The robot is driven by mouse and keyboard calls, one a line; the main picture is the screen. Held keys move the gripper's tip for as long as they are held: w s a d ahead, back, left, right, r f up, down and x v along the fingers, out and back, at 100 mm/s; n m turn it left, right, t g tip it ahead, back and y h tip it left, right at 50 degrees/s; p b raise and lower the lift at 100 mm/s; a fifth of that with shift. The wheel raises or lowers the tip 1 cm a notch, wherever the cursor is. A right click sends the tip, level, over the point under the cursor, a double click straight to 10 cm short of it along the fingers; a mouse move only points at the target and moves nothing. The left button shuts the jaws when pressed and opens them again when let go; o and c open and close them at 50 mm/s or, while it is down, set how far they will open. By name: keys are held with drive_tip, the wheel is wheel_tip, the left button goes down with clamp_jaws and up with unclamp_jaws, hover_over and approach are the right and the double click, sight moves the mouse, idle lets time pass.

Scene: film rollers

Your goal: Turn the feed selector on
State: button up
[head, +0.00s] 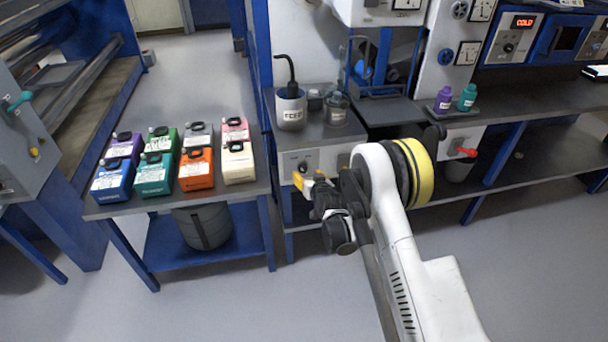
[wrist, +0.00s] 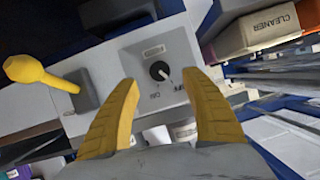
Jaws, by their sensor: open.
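The feed selector (wrist: 159,70) is a small round black knob with a white pointer mark, on a pale panel (wrist: 130,62). In the wrist view its mark points toward the lower right, between printed labels; one seems to read ON, the other is hard to read. In the head view the panel (head: 290,160) is on the front of the bench, partly behind my gripper (head: 311,178). My gripper (wrist: 163,78) is open and empty. Its two yellow fingers stand apart on either side of the knob in the wrist view; I cannot tell whether they touch it.
A yellow lever (wrist: 27,70) sticks out left of the panel in the wrist view. A labelled pot (head: 291,110) stands on the bench above. Several coloured boxes (head: 196,168) fill the left table. A red-handled lever (head: 466,152) is to the right. Floor in front is clear.

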sight(303, 170)
drive_tip(key=b+x, duration=0.1)
drive_tip(key=x, duration=0.5)
drive_tip(key=shift+w+b, duration=0.1)
drive_tip(key=shift+b, duration=0.3)
drive_tip(key=c, duration=1.2)
